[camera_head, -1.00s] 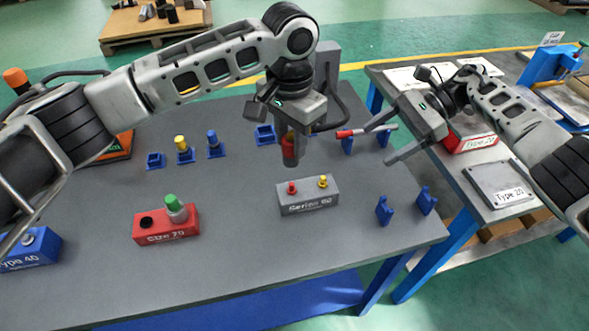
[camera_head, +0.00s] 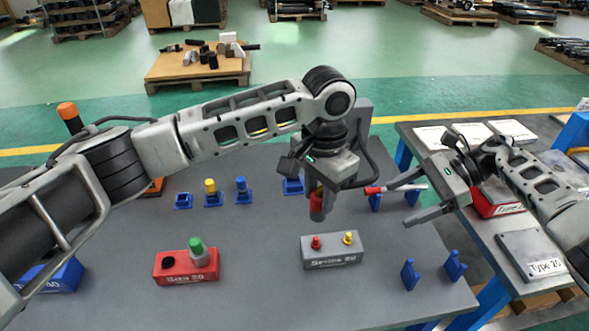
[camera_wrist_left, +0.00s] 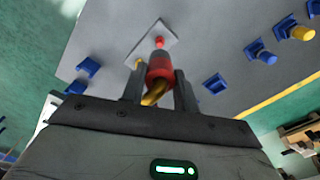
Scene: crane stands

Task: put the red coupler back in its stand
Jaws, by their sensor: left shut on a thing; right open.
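The red coupler (camera_wrist_left: 160,70) is between the two fingers of my left gripper (camera_wrist_left: 158,88), which is shut on it; a bent brass-coloured part shows at its near end. In the head view, the red coupler (camera_head: 316,203) is partly hidden by the fingers of my left gripper (camera_head: 318,208). It is held above the grey Series 60 block (camera_head: 332,262), close over its red plug (camera_head: 316,242). At the back are small blue square stands: empty ones at left (camera_head: 183,202) and near my left gripper (camera_head: 293,187). My right gripper (camera_head: 408,197) is open, beside a red-tipped rod (camera_head: 393,188).
A red Size 20 block (camera_head: 172,266) with a green-topped coupler (camera_head: 196,248) stands left. Yellow (camera_head: 211,187) and blue (camera_head: 241,185) couplers sit in stands. Blue upright holders (camera_head: 409,275) are at the right edge. The front middle of the table (camera_head: 270,300) is bare.

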